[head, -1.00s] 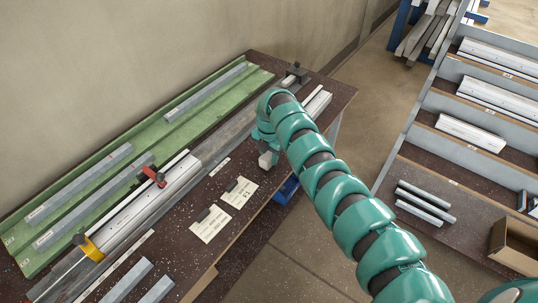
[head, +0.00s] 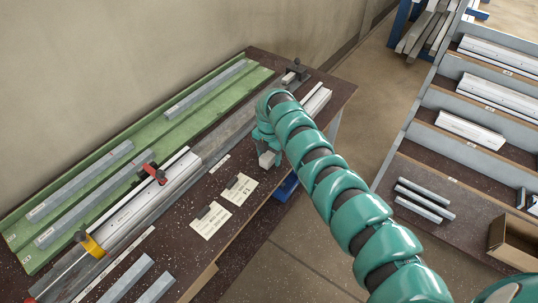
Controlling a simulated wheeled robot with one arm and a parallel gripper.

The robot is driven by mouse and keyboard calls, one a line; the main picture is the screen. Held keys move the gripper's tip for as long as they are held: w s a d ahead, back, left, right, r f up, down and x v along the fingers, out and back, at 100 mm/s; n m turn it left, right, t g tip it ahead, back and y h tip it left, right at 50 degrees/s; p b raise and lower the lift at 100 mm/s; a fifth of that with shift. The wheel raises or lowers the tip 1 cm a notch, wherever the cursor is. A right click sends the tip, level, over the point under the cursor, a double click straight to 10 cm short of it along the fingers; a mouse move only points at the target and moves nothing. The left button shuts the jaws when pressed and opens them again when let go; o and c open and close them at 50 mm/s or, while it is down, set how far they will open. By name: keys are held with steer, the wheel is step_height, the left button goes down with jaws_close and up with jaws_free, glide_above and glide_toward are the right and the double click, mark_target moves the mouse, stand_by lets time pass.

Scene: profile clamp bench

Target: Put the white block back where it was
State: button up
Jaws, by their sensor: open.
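My gripper (head: 267,159) hangs at the end of the green arm, over the bench near its front edge, to the right of two paper cards. It is open; its fingers are small and partly hidden by the wrist. A pale piece shows at the fingertips, but I cannot tell whether it is a finger or a block. A small pale block (head: 289,78) sits beside the black stop (head: 298,69) at the bench's far end. A long white profile (head: 318,102) lies behind my arm, partly hidden. I cannot tell which pale piece is the task's white block.
A white profile (head: 150,203) lies in the bench rail with a red clamp (head: 154,173) and a yellow clamp (head: 91,246). Grey bars lie on the green tray (head: 60,185). Cards (head: 211,220) lie in front. A shelf rack (head: 415,125) stands right; floor between is clear.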

mark_target(269, 154)
step_height(269, 154, up, 12)
steer(key=b, duration=0.4)
steer(key=shift+r, duration=0.2)
stand_by(0.4)
